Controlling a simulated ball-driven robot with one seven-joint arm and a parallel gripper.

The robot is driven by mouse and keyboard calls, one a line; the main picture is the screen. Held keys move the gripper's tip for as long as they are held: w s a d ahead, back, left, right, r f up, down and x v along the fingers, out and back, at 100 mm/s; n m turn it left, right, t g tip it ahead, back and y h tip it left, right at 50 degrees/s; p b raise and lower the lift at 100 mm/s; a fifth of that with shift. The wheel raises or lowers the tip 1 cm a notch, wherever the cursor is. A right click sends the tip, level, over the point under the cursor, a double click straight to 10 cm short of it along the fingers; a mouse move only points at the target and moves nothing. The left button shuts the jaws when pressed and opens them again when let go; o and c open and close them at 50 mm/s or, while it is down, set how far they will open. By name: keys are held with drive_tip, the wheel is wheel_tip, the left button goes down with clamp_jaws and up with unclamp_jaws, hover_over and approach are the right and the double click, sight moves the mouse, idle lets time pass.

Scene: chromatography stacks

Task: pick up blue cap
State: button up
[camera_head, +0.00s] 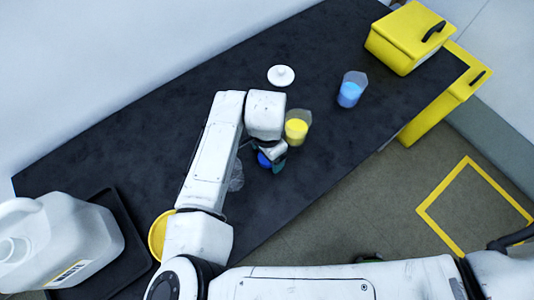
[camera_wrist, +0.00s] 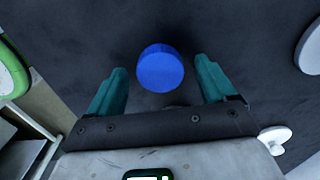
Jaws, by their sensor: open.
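The blue cap (camera_wrist: 160,70) is a round disc on the dark table, seen in the wrist view between and slightly beyond the tips of my fingers. My gripper (camera_wrist: 160,85) is open, with one teal finger on each side of the cap and a gap on both sides. In the head view the blue cap (camera_head: 264,159) shows partly, mostly hidden by my wrist.
A beaker of yellow liquid (camera_head: 296,127) stands close to my wrist. A beaker of blue liquid (camera_head: 351,90) and a white lid (camera_head: 281,75) are farther back. A clear vessel (camera_head: 236,176) is beside my arm. A yellow box (camera_head: 408,38) and a large jug (camera_head: 62,240) stand at the ends.

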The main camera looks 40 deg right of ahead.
drive_tip(key=shift+f, duration=0.35)
drive_tip(key=shift+c, duration=0.3)
drive_tip(key=c, duration=1)
